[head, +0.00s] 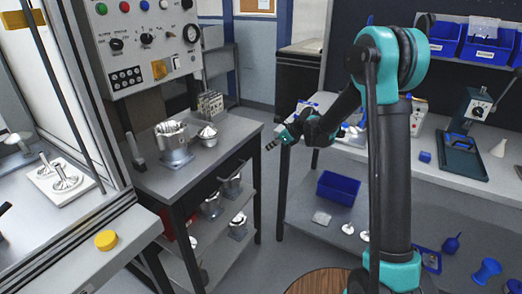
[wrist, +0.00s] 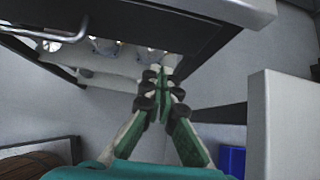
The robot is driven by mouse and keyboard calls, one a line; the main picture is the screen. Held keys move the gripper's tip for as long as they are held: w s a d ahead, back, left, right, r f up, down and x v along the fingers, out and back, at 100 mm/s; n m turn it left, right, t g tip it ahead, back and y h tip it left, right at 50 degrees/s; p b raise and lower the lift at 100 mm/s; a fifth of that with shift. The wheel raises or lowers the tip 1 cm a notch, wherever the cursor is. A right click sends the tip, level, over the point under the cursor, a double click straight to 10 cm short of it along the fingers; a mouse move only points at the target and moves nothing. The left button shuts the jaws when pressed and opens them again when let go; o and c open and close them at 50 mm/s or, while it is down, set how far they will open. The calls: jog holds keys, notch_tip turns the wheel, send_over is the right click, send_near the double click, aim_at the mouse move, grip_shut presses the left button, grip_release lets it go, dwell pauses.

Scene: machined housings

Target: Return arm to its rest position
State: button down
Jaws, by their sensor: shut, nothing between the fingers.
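My gripper (head: 272,145) is at the end of my teal and black arm, in the middle of the head view. It hangs in the gap between the left work table and the right bench. In the wrist view my gripper (wrist: 162,80) shows its green and black fingers close together, with nothing between them. It touches nothing that I can make out.
The left table (head: 236,130) carries metal housings (head: 173,140) and has a shelf below. The right bench (head: 345,150) holds a press (head: 470,115), with a blue bin (head: 338,188) on its lower shelf. The floor between them is clear.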

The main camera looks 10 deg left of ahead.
jog(key=v, duration=0.7)
jog(key=s+d+f+n+t+h, duration=0.1)
jog(key=s+d+n+h, duration=0.3)
jog(key=s+d+n, duration=0.85)
jog(key=s+d+f+n+h, duration=0.2)
jog(key=s+d+f+n, duration=0.1)
jog(key=s+d, duration=0.5)
jog(key=s+d+f+n+h, duration=0.2)
jog(key=s+d+n, duration=0.4)
jog(key=s, duration=0.6)
jog(key=shift+d+f, duration=0.8)
jog(key=shift+d, duration=0.35)
jog(key=shift+s+a+n, duration=0.1)
jog(key=shift+a+n, duration=0.05)
jog(key=shift+n, duration=0.1)
